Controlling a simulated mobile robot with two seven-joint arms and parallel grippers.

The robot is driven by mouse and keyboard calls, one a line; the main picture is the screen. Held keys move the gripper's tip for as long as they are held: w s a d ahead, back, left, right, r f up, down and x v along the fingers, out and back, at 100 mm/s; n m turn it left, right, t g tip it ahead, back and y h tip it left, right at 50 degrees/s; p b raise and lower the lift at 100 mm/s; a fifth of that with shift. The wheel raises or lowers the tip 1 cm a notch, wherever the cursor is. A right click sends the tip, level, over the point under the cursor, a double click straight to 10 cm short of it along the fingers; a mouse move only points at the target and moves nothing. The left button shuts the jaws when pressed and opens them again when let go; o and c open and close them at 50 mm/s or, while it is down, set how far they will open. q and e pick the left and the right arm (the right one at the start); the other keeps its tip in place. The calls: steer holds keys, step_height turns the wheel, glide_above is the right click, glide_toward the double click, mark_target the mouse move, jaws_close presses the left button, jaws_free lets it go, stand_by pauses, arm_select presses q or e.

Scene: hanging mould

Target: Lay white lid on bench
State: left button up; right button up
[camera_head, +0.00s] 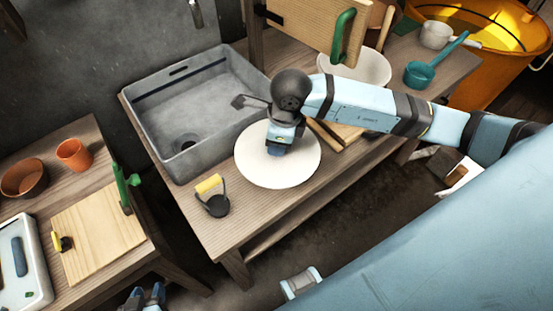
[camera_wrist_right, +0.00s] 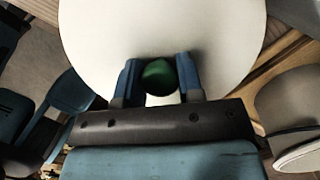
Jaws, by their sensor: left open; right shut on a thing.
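The round white lid (camera_head: 262,172) is over the wooden bench (camera_head: 230,238), just right of the grey sink. Its flat face looks level. I cannot tell whether it touches the bench. My right gripper (camera_head: 279,148) is above the lid's middle. In the right wrist view, the right gripper (camera_wrist_right: 160,85) is shut on the lid's green knob (camera_wrist_right: 160,76), and the white lid (camera_wrist_right: 95,35) spreads out beyond the fingers. My left gripper (camera_head: 145,297) is at the bottom edge of the head view, open and empty, away from the lid.
The sink (camera_head: 190,110) fills the bench's left part. A side table (camera_head: 75,180) stands left.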

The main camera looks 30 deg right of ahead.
mark_target(277, 160)
steer(key=shift+f, duration=3.8)
steer(key=shift+f, duration=0.1)
steer(key=o, duration=0.9)
steer(key=shift+o, duration=0.2)
steer(key=shift+r, duration=0.45)
steer(key=r, duration=0.3)
steer(key=d+r, duration=0.1)
steer(key=r, duration=0.3)
steer(key=s+r, duration=0.1)
steer(key=r, duration=0.3)
steer(key=shift+d+r, duration=0.1)
steer(key=shift+d, duration=0.1)
